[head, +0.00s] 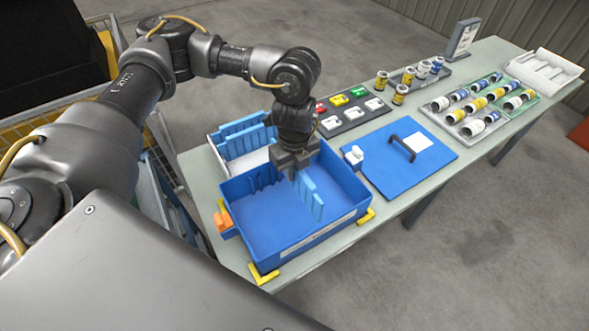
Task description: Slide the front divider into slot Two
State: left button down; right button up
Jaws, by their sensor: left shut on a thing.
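My left gripper (293,164) is over the blue box (262,228), pointing down, and shut on the light-blue front divider (310,197). The divider stands about upright inside the box, towards its right part, with its upper end at the gripper. I cannot tell whether its lower edge touches the box floor or sits in a slot. Several dark slot marks show along the box's back wall, left of the gripper. No slot label is readable, so I cannot tell which one is Two. My right gripper is out of view.
Behind the box stands a white tray (215,148) with several light-blue dividers (245,136). A blue lid (402,176) with a black handle lies to the right. Yellow corner brackets (264,274) hold the box. Jars, trays and a sign (462,38) stand farther along the table.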

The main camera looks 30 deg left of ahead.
aim_at(294, 188)
pick_arm(q)
jog(key=shift+f+b, duration=1.15)
jog(key=shift+f, duration=0.7)
jog(key=shift+f+b, duration=2.75)
jog(key=shift+f, duration=1.6)
grip_release()
jog(key=shift+r+p, duration=3.5)
jog(key=shift+p, duration=0.25)
